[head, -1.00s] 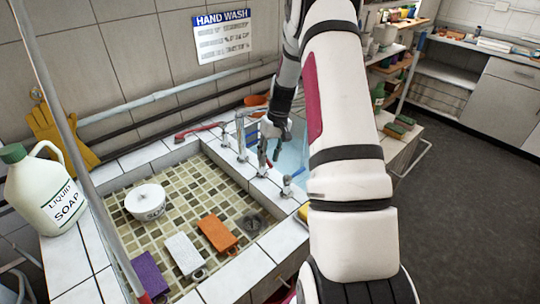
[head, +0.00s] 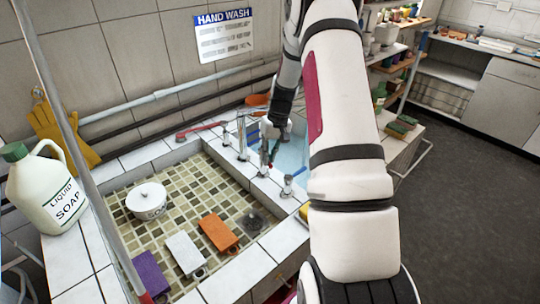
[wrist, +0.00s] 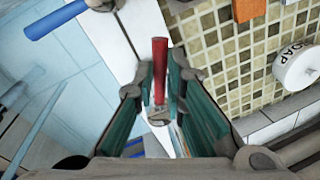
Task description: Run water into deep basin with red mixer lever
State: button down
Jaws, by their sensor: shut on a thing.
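The red mixer lever (wrist: 160,70) stands between my two fingers in the wrist view. My gripper (wrist: 158,78) is shut on it. In the head view my gripper (head: 268,158) is low over the divider between the two basins, and only a small red spot of the lever shows beside the fingers. The deep basin (head: 294,158) has pale blue walls and is partly hidden behind my arm. It also shows at the left of the wrist view (wrist: 60,95). I cannot tell whether water is running.
Chrome taps (head: 241,137) and a chrome post (head: 287,187) stand close to my gripper. The shallow tiled basin holds a white bowl (head: 146,201), an orange block (head: 218,231), a white block (head: 185,253) and a purple block (head: 150,276). A soap jug (head: 45,190) stands at left.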

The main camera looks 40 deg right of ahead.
jog(key=shift+w+a+m+t+h+b, duration=0.2)
jog(key=shift+w+a+m+b, duration=0.3)
jog(key=shift+m, duration=1.1)
jog(key=shift+w+a+m+t+h+b, duration=0.2)
jog(key=shift+w+a+m+b, duration=0.35)
jog(key=shift+m, duration=1.05)
jog(key=shift+w+a+m+t+h+b, duration=0.2)
jog(key=shift+w+a+m+b, duration=0.35)
jog(key=shift+m, duration=1.05)
jog(key=shift+s+a, duration=0.1)
jog(key=shift+s, duration=0.05)
jog(key=c, duration=1.7)
grip_release()
jog(key=shift+o, duration=0.2)
jog(key=shift+r, duration=0.1)
notch_tip(320, 180, up, 12)
jog(key=s, duration=0.2)
jog(key=shift+d, duration=0.4)
jog(key=shift+s+f, duration=0.1)
jog(key=shift+f, duration=0.1)
